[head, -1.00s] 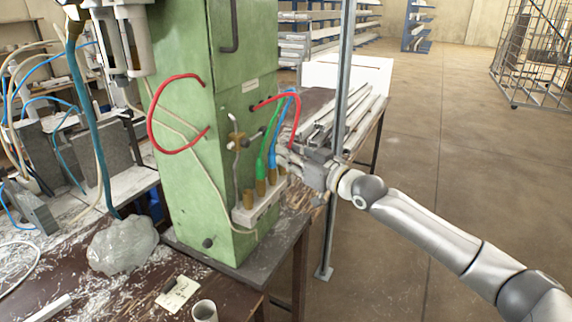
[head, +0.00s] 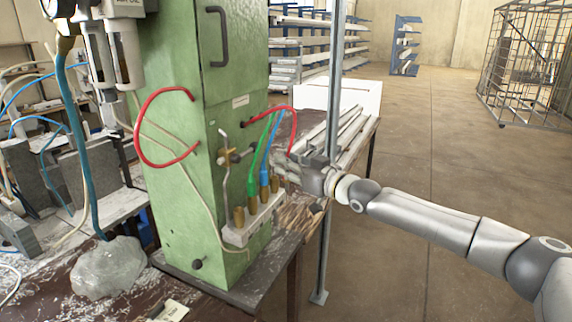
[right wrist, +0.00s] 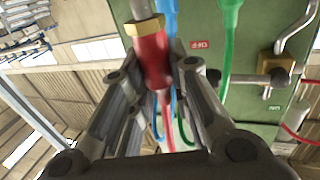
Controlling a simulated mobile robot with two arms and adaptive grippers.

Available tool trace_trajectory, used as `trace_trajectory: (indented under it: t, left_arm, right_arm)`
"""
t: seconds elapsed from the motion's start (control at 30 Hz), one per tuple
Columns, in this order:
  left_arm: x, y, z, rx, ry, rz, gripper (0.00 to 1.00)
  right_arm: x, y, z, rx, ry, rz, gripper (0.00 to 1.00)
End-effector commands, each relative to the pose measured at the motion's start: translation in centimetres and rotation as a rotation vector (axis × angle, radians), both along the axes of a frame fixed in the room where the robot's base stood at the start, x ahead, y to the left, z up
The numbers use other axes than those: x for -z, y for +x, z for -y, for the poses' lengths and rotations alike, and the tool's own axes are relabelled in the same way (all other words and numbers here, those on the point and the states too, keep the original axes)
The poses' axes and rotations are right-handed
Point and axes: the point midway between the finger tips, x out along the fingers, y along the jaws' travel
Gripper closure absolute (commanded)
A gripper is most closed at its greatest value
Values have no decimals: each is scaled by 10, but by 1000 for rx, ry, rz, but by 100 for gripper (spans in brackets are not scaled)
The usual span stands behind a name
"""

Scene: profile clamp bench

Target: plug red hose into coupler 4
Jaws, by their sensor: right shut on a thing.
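The red hose (head: 291,122) comes out of the green cabinet and arches down to my right gripper (head: 284,169). In the right wrist view my right gripper (right wrist: 154,85) is shut on the hose's red end fitting (right wrist: 151,58), which has a brass nut and a metal tip pointing to the picture's top. The coupler block (head: 240,236) at the cabinet's foot carries brass couplers in a row. A green hose (head: 252,180) and a blue hose (head: 265,174) run into two of them. The gripper is close beside the blue hose, above the row's right end. My left gripper is out of view.
The green cabinet (head: 176,210) stands on a dark bench with a brass valve (head: 227,157) beside the hoses. A second red hose loop (head: 137,130) hangs on its left side. Metal profiles (head: 350,135) lie behind.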

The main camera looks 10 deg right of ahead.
Motion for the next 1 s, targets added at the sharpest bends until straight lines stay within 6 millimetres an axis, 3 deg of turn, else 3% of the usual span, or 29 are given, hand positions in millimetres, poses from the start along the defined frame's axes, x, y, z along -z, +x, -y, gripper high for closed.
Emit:
trace_trajectory:
  t: [0.77,1.0]
  left_arm:
    - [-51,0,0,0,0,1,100]
    - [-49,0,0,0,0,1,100]
  right_arm:
    - [-5,32,28,-5,-7,4,100]
    - [-2,44,37,-3,-5,5,100]
